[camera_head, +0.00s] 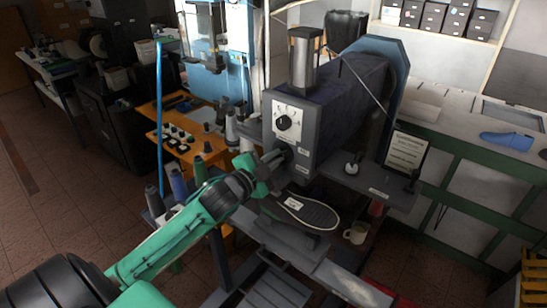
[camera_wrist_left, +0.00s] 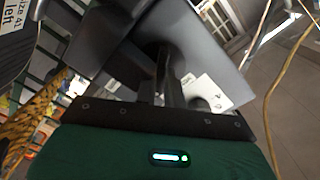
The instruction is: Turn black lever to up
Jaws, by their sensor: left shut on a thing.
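The grey machine (camera_head: 340,105) stands in the middle of the head view. Its front has a white dial plate with a black knob (camera_head: 284,123). Just below that plate, my left gripper (camera_head: 279,158) reaches the front face from the left and is shut on a small dark part, which I take to be the black lever. The fingers hide most of it, so its angle cannot be told. In the left wrist view my fingers (camera_wrist_left: 168,75) meet a dark part in front of the machine's grey housing (camera_wrist_left: 200,40). My right gripper is in neither view.
A dark shoe-last sole (camera_head: 305,212) with a white label lies below my left gripper. A mug (camera_head: 355,233) stands lower right. Thread spools (camera_head: 178,183) stand left of the machine. A blue last (camera_head: 507,140) lies on the right bench. Floor is clear at far left.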

